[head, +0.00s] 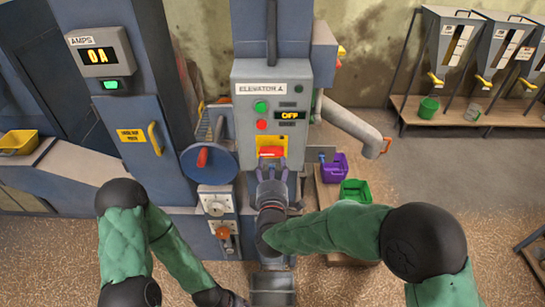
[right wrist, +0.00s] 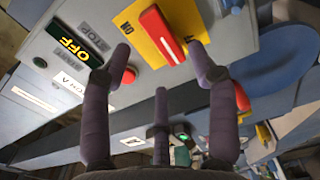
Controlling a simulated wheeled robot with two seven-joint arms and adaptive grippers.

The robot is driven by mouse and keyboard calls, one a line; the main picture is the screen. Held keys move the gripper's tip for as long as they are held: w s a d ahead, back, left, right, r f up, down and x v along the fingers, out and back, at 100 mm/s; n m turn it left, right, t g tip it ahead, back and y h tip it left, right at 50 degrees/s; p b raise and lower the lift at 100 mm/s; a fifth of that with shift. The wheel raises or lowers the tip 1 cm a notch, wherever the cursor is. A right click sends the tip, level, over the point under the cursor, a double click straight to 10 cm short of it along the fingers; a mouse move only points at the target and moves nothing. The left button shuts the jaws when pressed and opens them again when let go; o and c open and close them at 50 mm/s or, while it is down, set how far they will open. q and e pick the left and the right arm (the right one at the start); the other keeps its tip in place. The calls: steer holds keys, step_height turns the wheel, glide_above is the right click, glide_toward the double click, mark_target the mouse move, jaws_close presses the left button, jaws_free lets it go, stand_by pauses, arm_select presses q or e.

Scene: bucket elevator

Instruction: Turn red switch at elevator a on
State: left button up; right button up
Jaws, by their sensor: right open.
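The grey control box marked ELEVATOR A (head: 240,138) stands at the centre of the head view, and its display (head: 289,115) reads OFF. Low on the box is the red switch (head: 271,151) on a yellow plate. In the right wrist view the red switch (right wrist: 158,30) is a long handle beside an ON label. My right gripper (head: 271,172) is just below the switch, its fingers (right wrist: 159,52) open and spread to either side of the handle's near end. I cannot tell if they touch it. My left gripper (head: 232,299) is low at the bottom edge, its fingers unclear.
A green button (head: 261,106) and a red button (head: 262,125) sit above the switch. A blue wheel with a red handle (head: 202,157) stands to the left. A pipe (head: 350,122) and purple (head: 333,168) and green bins (head: 355,191) are to the right.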

mark_target(272, 153)
steer(key=shift+w+b, duration=0.35)
steer(key=shift+w, duration=2.4)
steer(key=shift+c, duration=0.2)
steer(key=c, duration=1.1)
